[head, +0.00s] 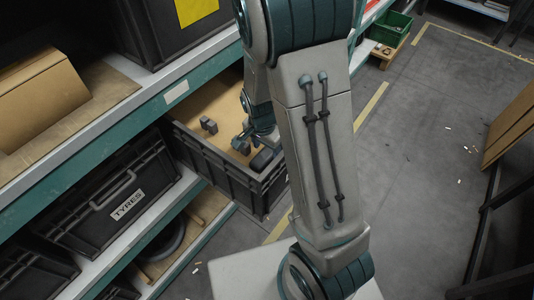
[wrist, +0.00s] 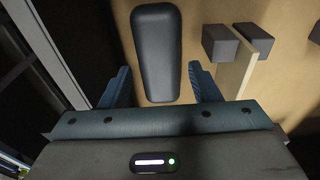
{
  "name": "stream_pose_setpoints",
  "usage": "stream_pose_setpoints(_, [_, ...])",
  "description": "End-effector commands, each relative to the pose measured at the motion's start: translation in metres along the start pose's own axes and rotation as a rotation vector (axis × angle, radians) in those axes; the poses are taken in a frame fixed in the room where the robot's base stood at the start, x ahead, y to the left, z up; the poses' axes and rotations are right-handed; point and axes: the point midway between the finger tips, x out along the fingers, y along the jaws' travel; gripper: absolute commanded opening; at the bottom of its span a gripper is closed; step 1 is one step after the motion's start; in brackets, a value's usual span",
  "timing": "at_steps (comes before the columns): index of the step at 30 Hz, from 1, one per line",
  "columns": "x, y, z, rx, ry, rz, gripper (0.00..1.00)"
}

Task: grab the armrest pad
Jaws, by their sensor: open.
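The armrest pad (wrist: 157,45) is a long, dark, rounded pad lying on the tan floor of a dark crate (head: 222,183). In the wrist view it runs up the picture, its near end between my two blue fingers. My gripper (wrist: 159,70) is open, with one finger on each side of the pad's near end and a visible gap to each. I cannot tell how far above the floor the fingertips are. In the head view my gripper (head: 246,143) reaches into the crate, and my arm hides part of the inside.
Two grey blocks (wrist: 219,42) with a thin tan board (wrist: 237,68) between them stand right of my right finger. The crate's dark wall lies to the left. Shelving with a TYRES bin (head: 115,205) and a cardboard box (head: 38,95) stands left.

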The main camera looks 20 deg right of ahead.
Motion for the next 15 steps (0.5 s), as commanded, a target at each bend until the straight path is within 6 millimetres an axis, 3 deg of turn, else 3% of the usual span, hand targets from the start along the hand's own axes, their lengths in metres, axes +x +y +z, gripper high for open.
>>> stream_pose_setpoints(4, [0.0121, 0.0003, -0.0003, 0.001, 0.0, 0.0, 0.56])
stream_pose_setpoints(12, [0.0141, 0.0001, -0.0002, 0.0, 0.0, -0.001, 0.56])
stream_pose_setpoints(15, [0.014, 0.0001, -0.0003, 0.0, 0.0, -0.001, 0.31])
